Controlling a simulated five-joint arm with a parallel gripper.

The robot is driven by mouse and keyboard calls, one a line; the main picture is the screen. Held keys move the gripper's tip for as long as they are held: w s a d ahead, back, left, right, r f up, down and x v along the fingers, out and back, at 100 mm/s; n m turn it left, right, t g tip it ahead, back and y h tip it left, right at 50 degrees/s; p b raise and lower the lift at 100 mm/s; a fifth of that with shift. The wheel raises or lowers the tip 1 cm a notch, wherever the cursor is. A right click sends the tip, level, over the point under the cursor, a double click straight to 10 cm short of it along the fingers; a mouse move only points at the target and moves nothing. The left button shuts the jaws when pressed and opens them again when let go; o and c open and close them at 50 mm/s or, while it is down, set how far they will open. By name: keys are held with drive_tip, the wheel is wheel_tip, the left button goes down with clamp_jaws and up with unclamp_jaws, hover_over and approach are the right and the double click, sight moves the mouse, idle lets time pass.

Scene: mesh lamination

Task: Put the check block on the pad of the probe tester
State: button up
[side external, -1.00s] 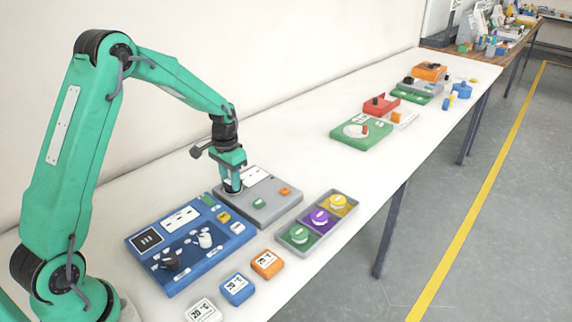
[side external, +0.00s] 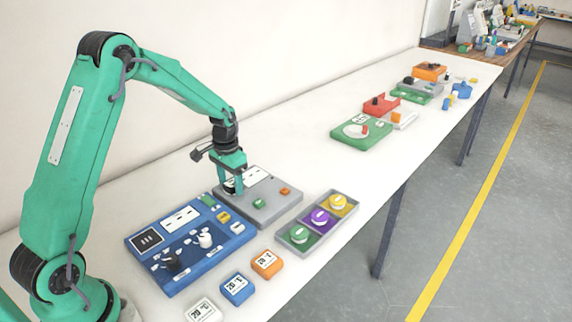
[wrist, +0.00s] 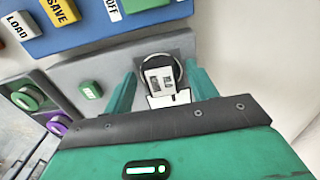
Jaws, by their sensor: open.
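The grey panel, which looks like the probe tester (side external: 262,213), lies flat on the white table beyond the blue panel. It carries a white label, a green button and an orange button. My gripper (side external: 233,189) is low over its left part. In the wrist view my gripper (wrist: 163,90) is open, with one finger on each side of a small white-faced piece, seemingly the check block (wrist: 160,79). This piece appears to rest on a dark square pad (wrist: 181,45), inside a dark ring. The gripper body hides its near edge, and I cannot tell whether the fingers touch it.
The blue panel (side external: 181,269) with black and white knobs is close to my gripper. A grey tray (side external: 286,239) holds green, purple and yellow knobs. Orange, blue and white labelled blocks (side external: 266,264) line the front. Free table lies beyond, before a green panel (side external: 375,141).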

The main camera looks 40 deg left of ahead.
sight(230, 185)
wheel_tip(230, 185, up, 12)
drive_tip(key=shift+r, duration=0.15)
idle(0.6)
idle(0.5)
drive_tip(key=s+d+r+t, duration=0.3)
drive_tip(key=s+d+r, duration=0.5)
drive_tip(key=s+r, duration=0.15)
drive_tip(key=s+d+t, duration=0.1)
drive_tip(key=s+d, duration=0.1)
drive_tip(key=s, duration=0.5)
drive_tip(key=s+d+t, duration=0.1)
drive_tip(key=s+d, duration=0.2)
drive_tip(key=s, duration=0.4)
drive_tip(key=shift+f+t, duration=0.2)
drive_tip(key=shift+t, duration=0.1)
drive_tip(key=shift+s, duration=0.1)
drive_tip(key=shift+c, duration=0.3)
